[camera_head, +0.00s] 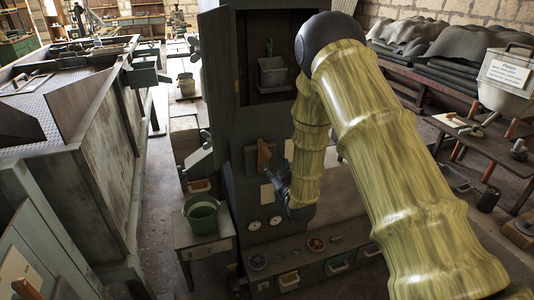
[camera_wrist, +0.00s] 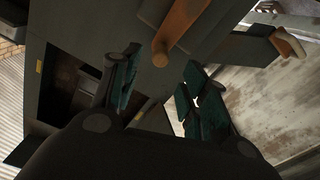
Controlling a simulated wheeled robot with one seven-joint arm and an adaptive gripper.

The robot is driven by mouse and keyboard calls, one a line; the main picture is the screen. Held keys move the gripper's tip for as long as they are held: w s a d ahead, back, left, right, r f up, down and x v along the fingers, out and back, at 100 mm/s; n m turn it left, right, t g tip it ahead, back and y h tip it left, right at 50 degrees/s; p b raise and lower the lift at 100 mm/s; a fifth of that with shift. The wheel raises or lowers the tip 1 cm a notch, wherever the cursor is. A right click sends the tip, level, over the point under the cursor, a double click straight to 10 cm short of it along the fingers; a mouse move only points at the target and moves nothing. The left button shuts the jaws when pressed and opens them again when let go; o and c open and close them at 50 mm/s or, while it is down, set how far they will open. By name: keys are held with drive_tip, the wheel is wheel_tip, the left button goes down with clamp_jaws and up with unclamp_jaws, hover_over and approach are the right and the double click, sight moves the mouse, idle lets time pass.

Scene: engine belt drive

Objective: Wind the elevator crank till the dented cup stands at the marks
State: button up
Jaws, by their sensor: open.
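A tall dark elevator casing (camera_head: 222,90) stands mid-picture in the head view. A grey metal cup (camera_head: 272,72) shows in its upper opening; I cannot tell whether it is dented. A brown crank (camera_head: 263,157) is on the casing's front, below the opening. In the wrist view the brown crank arm (camera_wrist: 181,27) ends in a rounded tip just beyond my fingertips. My gripper (camera_wrist: 158,78) is open, its teal fingers apart, with nothing held between them. In the head view my gripper (camera_head: 277,184) is beside the casing front, just below the crank, partly hidden by my arm.
A green bucket (camera_head: 202,214) stands on a small table left of the casing. A low shelf with drawers (camera_head: 290,279) runs along its foot. A brown-ended lever or handle (camera_wrist: 288,43) juts out at the wrist view's upper right. A large metal bench (camera_head: 85,150) stands left, with an aisle between.

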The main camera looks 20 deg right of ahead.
sight(269, 157)
drive_tip(key=w+p, duration=0.2)
drive_tip(key=w, duration=0.6)
drive_tip(key=shift+w+a, duration=0.15)
drive_tip(key=shift+w, duration=0.25)
clamp_jaws()
